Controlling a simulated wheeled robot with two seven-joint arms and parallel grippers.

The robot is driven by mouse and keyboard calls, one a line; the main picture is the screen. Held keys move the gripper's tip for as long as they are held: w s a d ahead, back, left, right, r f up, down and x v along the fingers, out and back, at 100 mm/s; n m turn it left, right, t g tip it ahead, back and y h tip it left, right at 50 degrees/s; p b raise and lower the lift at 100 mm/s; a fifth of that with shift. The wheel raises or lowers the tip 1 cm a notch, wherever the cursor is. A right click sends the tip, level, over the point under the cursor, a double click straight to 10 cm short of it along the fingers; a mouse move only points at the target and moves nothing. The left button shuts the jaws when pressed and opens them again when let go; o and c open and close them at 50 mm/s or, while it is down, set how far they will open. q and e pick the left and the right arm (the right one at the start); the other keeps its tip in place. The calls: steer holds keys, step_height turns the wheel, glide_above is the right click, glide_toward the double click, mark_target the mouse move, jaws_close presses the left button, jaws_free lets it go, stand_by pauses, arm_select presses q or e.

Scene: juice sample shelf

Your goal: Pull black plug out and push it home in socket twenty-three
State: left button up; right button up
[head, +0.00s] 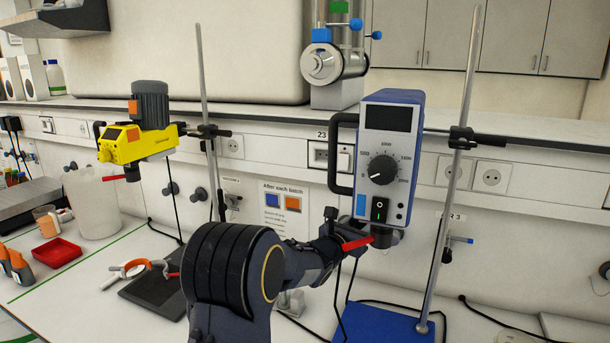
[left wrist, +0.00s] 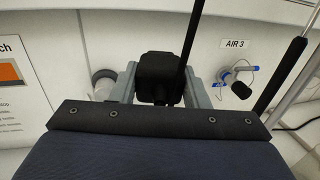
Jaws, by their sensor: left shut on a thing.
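My left gripper (head: 332,232) is in front of the wall below the socket strip, left of the blue overhead stirrer. In the left wrist view, its two grey fingers (left wrist: 161,92) are shut on the black plug (left wrist: 160,72), one on each side. A black cord rises from the plug. The plug appears clear of any socket, but its far face is hidden. In the head view the arm and wrist largely hide the grip. The socket labelled 23 (head: 320,156) is in the strip above my gripper, beside a switch, partly behind the stirrer's handle. My right gripper is out of view.
The blue stirrer (head: 388,150) hangs on a rod over a blue base (head: 385,326), close right of my gripper. A yellow stirrer (head: 138,143) stands left. An air tap (left wrist: 238,78) projects from the wall.

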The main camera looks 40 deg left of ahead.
arm_select(q)
steer(key=s+a+r+n+y, duration=0.2)
steer(key=s+a+r, duration=0.1)
steer(key=a+r, duration=0.35)
steer(key=s+a+r+n+y, duration=0.1)
steer(key=s+a+r+y, duration=0.15)
steer(key=a+r, duration=0.4)
steer(key=w+p, duration=0.1)
steer(key=w+a+p, duration=0.1)
steer(key=w, duration=0.1)
steer(key=shift+w+r+g+p, duration=0.2)
steer(key=shift+w+g+p, duration=0.1)
steer(key=shift+g, duration=0.1)
steer(key=shift+r, duration=0.15)
steer(key=shift+b, duration=0.45)
steer(key=shift+p+x, duration=0.3)
steer(key=shift+x, duration=0.55)
stand_by(0.4)
steer(key=shift+x, duration=0.95)
stand_by(0.6)
